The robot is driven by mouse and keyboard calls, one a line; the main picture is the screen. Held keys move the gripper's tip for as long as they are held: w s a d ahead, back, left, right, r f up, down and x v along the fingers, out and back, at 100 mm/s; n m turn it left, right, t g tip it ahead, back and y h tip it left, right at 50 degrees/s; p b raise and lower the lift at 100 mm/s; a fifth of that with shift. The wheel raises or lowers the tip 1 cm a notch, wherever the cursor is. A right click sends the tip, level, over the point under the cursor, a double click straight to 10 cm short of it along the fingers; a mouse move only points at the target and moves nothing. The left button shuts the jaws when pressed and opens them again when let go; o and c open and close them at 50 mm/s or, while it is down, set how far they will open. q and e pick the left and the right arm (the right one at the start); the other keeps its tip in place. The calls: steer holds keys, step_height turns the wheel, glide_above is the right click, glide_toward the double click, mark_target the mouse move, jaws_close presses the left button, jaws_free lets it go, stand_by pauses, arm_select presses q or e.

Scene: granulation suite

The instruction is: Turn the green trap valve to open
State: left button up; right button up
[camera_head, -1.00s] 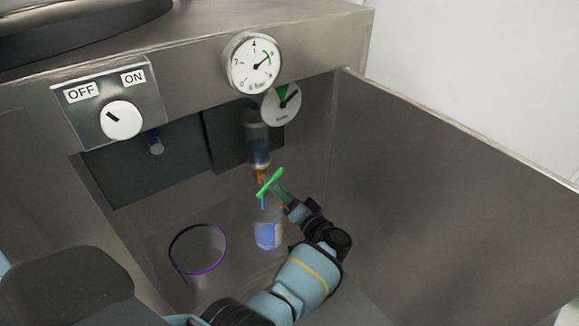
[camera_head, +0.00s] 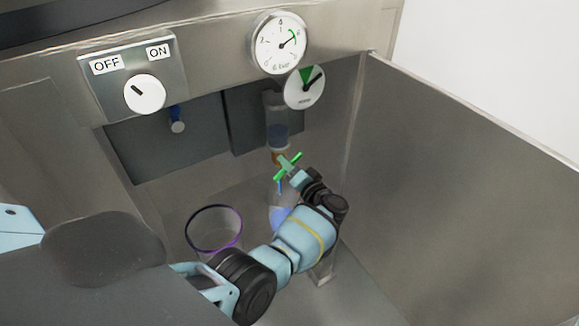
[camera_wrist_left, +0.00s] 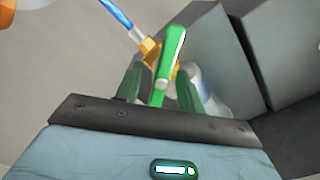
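The green trap valve handle (camera_head: 289,166) sits on a brass fitting below the clear filter bowl (camera_head: 277,122), inside the steel recess. It stands at a slant in the head view. My left gripper (camera_head: 293,170) is at the handle, coming from the lower right. In the left wrist view the green handle (camera_wrist_left: 170,58) reaches down between the two fingers of the left gripper (camera_wrist_left: 160,90). Gaps show on both sides of the handle, so the gripper looks open around it. The brass body (camera_wrist_left: 150,48) with a blue tube is just beyond. My right gripper is not in view.
A clear container with bluish contents (camera_head: 279,217) stands below the valve, partly behind my arm. A purple-rimmed round container (camera_head: 215,230) is to its left. A steel side wall (camera_head: 470,150) bounds the right. Two gauges (camera_head: 279,43) and an OFF/ON knob (camera_head: 145,94) are above.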

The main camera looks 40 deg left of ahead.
arm_select(q)
steer(key=shift+a, duration=0.15)
steer(key=shift+c, duration=0.3)
jaws_close()
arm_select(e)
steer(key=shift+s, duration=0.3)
arm_select(q)
steer(key=shift+n, duration=1.3)
steer(key=n, duration=0.2)
steer(key=shift+n, duration=0.3)
steer(key=n+b, duration=0.1)
steer(key=n, duration=0.4)
steer(key=shift+s+n, duration=0.15)
steer(key=shift+n, duration=0.15)
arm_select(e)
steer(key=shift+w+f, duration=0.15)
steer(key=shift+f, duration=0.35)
